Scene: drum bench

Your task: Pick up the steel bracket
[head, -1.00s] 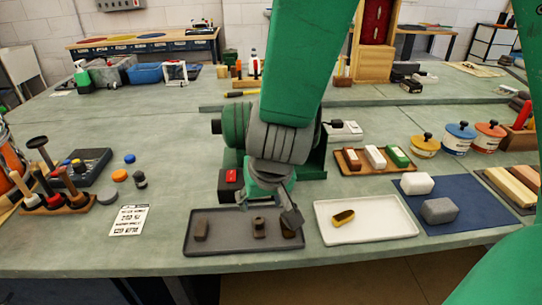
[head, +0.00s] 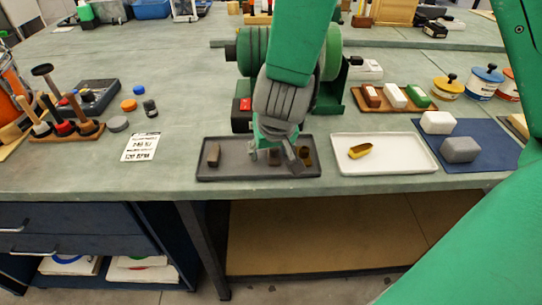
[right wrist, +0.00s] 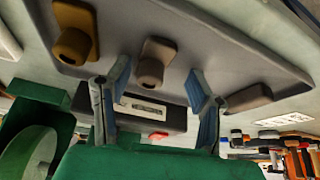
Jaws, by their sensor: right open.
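A dark grey tray (head: 232,172) near the bench's front edge holds three small brownish metal parts. I cannot tell for sure which is the steel bracket. The left part (head: 213,154) is a plain block, also in the right wrist view (right wrist: 248,97). The middle part (right wrist: 154,62) and the end part (right wrist: 75,32) each have a flat base with a round boss. My right gripper (head: 274,158) is open above the tray and partly hides the middle and right parts. In the right wrist view its fingers (right wrist: 158,80) stand on either side of the middle part, apparently empty. My left gripper is not in view.
A white tray (head: 400,165) with a yellow part (head: 360,151) stands right of the grey tray. A blue mat (head: 485,135) carries two blocks. A printed card (head: 140,147) lies to the left. A green machine (head: 332,75) stands behind my gripper.

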